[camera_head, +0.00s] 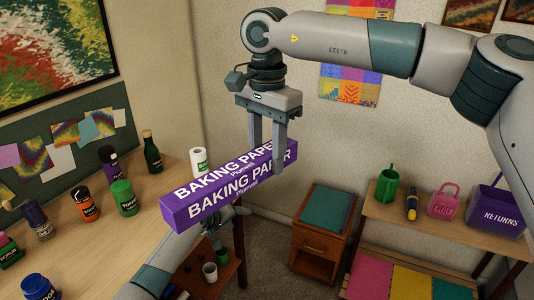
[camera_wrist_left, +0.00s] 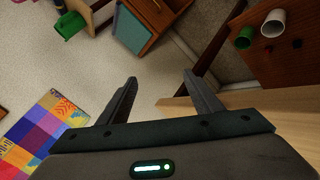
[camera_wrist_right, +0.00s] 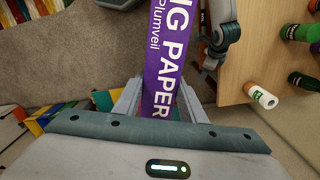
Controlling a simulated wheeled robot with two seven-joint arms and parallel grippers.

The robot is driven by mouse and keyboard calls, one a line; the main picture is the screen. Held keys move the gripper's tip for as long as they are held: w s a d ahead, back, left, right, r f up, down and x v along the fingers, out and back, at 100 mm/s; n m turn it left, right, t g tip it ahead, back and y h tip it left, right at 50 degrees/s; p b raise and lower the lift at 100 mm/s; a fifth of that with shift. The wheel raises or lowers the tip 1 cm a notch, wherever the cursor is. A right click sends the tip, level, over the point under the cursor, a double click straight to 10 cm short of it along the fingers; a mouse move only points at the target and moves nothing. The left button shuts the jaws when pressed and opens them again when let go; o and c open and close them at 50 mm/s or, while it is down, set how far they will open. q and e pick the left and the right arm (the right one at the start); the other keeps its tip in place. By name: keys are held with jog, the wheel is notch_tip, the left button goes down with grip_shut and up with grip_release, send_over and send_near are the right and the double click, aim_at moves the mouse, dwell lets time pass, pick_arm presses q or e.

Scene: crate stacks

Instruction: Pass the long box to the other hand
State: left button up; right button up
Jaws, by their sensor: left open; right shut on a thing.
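The long box (camera_head: 228,187) is purple, labelled "BAKING PAPER Plumveil". My right gripper (camera_head: 267,165) comes down from above and is shut on it near its right, far end. The box hangs in the air, its left end towards the camera. In the right wrist view the box (camera_wrist_right: 167,60) runs up between the fingers. My left gripper (camera_head: 232,240) is below the box, partly hidden by it. In the left wrist view its fingers (camera_wrist_left: 160,82) are spread, with nothing between them and no box in sight.
A wooden table (camera_head: 100,262) with several bottles and jars is at left. A small cabinet (camera_head: 320,230) stands on the floor. A right-hand shelf (camera_head: 440,232) holds a green can, a pink container and a purple "RETURNS" bin (camera_head: 497,210).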

pick_arm(q)
jog(key=s+d+f+m+y, duration=0.15)
jog(key=s+f, duration=0.35)
jog(key=f, duration=0.5)
jog(key=s+d+f+m, duration=0.1)
jog(key=s+f+m, duration=0.1)
jog(key=s+f, duration=0.65)
jog(key=s+a+f+g+y, duration=0.15)
jog(key=s+a+f, duration=0.25)
jog(key=s+f, duration=1.15)
jog(key=s+a+f+m+g, duration=0.1)
jog(key=s+f, duration=0.4)
jog(key=s, duration=1)
jog(key=s+a+f+m+g+y, duration=0.1)
jog(key=s+f, duration=0.5)
jog(key=s, duration=1)
jog(key=s+a+f+m+g, duration=0.2)
jog(key=s+a+f+g, duration=0.2)
jog(key=s, duration=1.2)
jog(key=shift+a+f+m+y, duration=0.35)
jog(key=shift+a+f, duration=0.6)
jog(key=shift+a, duration=0.2)
